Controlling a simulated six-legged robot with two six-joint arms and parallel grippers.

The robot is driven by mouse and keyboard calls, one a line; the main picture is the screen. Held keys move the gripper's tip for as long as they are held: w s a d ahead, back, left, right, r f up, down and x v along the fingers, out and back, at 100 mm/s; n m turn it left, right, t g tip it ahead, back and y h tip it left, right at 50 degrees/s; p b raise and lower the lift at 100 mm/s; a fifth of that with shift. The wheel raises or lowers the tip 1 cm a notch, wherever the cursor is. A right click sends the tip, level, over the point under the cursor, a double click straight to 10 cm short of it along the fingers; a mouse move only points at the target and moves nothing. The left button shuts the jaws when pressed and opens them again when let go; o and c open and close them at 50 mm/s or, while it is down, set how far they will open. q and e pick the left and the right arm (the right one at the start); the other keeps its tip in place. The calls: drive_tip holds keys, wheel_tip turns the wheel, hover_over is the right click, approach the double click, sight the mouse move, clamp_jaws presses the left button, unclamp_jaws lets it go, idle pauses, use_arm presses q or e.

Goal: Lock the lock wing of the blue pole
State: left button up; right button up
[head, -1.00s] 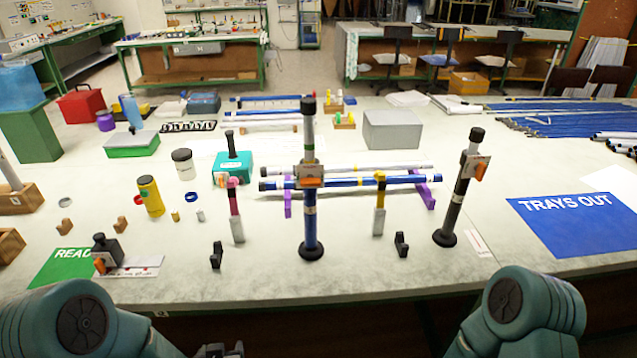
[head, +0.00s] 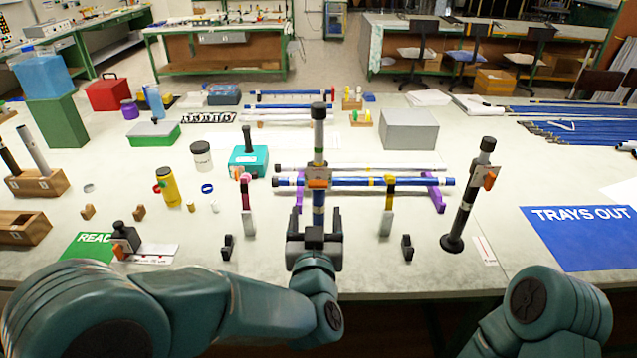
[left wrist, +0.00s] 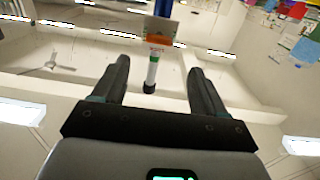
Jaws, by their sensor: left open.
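The blue pole (head: 319,201) stands upright at the front middle of the bench. Its pale upper tube (head: 319,140) ends in a black cap. A grey clamp with an orange lock wing (head: 318,184) sits round the pole where the tubes meet. The wing also shows in the left wrist view (left wrist: 158,41), where the pole appears cap down. I cannot tell how far the wing stands out. My left gripper (head: 316,222) is open and empty, its fingers spread in front of the pole below the clamp. It hides the pole's base. My right gripper is out of view.
A dark pole (head: 464,205) with its own orange wing stands to the right. Behind, a blue rod (head: 350,183) lies on purple rests (head: 436,193). Yellow (head: 389,196) and pink (head: 246,196) clamps stand either side.

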sight(318, 186)
use_arm(q)
drive_tip(key=w+p, duration=0.1)
drive_tip(key=w, duration=0.3)
drive_tip(key=w+p, duration=0.1)
drive_tip(key=w, duration=0.3)
drive_tip(key=shift+w+d, duration=0.2)
drive_tip(key=shift+w, duration=0.65)
drive_tip(key=c, duration=1.1)
drive_tip(key=shift+o, duration=0.2)
